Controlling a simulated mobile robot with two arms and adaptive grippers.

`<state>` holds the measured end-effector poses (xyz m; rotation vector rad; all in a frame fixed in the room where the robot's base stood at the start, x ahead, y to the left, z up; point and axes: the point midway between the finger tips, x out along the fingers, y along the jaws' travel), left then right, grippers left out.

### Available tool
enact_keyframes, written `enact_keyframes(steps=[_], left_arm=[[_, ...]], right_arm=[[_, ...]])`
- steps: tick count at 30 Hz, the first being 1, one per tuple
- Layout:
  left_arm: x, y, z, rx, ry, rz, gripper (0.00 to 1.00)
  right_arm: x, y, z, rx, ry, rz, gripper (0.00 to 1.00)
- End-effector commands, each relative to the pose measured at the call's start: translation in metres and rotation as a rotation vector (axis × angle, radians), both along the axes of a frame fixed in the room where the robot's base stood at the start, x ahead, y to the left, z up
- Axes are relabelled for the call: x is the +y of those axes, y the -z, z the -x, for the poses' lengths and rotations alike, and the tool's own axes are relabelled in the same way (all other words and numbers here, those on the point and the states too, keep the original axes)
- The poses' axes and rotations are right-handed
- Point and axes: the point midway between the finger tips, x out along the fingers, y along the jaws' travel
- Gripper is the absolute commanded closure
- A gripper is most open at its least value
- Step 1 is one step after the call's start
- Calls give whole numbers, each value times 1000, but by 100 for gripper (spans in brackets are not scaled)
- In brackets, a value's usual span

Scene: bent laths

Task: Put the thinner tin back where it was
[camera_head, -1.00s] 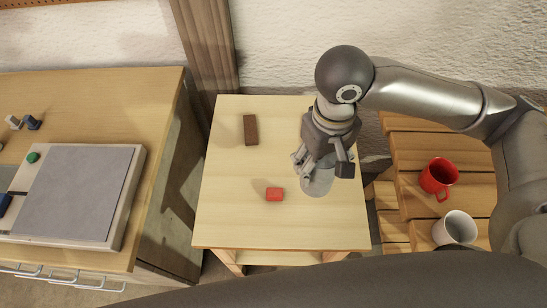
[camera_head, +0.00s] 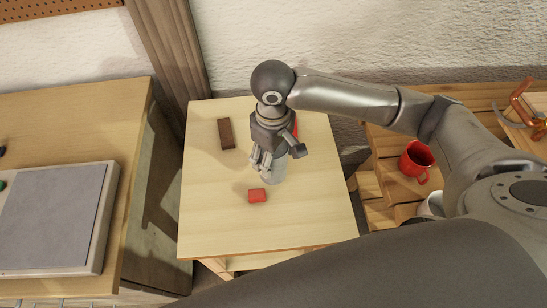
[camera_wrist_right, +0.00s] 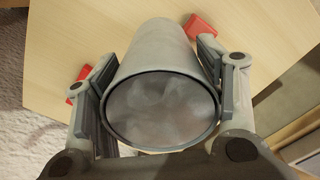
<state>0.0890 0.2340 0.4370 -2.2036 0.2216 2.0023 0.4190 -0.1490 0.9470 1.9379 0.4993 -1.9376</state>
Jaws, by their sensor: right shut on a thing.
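A grey tin (camera_head: 275,172), a plain cylinder, is held by my right gripper (camera_head: 266,160) over the light wooden table (camera_head: 222,225). The right wrist view shows the tin (camera_wrist_right: 160,105) between the two fingers of the right gripper (camera_wrist_right: 160,90), with its round end facing the camera. I cannot tell if its far end touches the table. No second tin is clearly seen. My left gripper is not in view.
A small red block (camera_head: 257,196) lies just left and in front of the tin. A brown block (camera_head: 226,134) lies farther back. Another red thing (camera_head: 296,126) is mostly hidden behind my right gripper. A red mug (camera_head: 417,160) stands on slats at the right. The table's front left is clear.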

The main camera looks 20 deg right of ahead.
Motion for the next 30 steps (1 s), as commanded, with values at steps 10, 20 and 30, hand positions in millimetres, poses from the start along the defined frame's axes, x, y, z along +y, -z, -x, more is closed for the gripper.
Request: enact_keyframes(steps=[10, 20, 30], left_arm=[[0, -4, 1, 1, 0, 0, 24], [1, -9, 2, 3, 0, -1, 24], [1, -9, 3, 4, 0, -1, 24]], right_arm=[[-10, 29, -19, 1, 2, 2, 75], [-8, 54, -18, -3, -1, -1, 75], [-9, 57, -18, -1, 0, 0, 26]])
